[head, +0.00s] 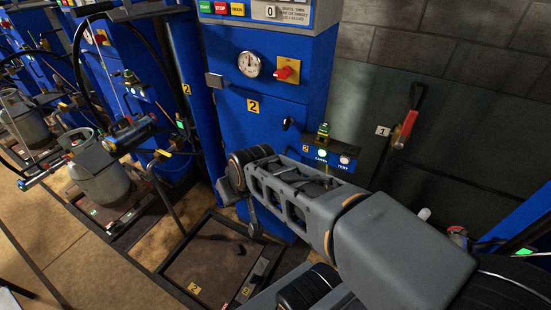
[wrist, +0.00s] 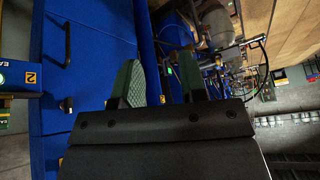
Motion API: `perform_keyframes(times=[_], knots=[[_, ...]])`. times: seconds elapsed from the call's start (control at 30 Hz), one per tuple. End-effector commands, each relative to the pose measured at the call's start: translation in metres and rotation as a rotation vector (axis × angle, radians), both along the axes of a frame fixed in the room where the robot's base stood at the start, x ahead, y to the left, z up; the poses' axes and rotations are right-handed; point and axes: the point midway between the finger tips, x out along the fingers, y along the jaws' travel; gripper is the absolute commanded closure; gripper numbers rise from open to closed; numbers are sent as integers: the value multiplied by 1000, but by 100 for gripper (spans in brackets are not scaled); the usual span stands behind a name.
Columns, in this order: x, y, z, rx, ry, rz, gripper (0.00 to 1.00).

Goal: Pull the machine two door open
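The blue machine two door (head: 270,135) carries a yellow "2" label and looks closed in the head view. In the wrist view the blue door (wrist: 100,60) fills the left side, turned sideways. A black bar handle (wrist: 67,42) shows on it at the upper left, with a small black knob (wrist: 66,105) lower down. The knob also shows in the head view (head: 287,123); the bar handle does not, and my arm covers that area. My gripper (head: 240,203) is in front of the door's lower left part. In the wrist view its two fingers (wrist: 158,85) are apart, empty and clear of the handle.
A lamp and test panel (head: 330,155) juts out right of the door. A tray (head: 215,260) marked "2" lies on the floor in front. Gas cylinders (head: 100,170) and hoses stand at left. A red-handled lever (head: 405,128) is on the right wall.

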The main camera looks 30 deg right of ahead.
Motion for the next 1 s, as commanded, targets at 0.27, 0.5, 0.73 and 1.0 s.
perform_keyframes(times=[0.27,0.5,0.73,1.0], knots=[[106,-28,-107,37,-490,-195,62],[143,-103,-168,-155,-820,-505,62],[133,-159,-207,-396,-948,-742,62],[123,-182,-220,-525,-980,-844,62]])
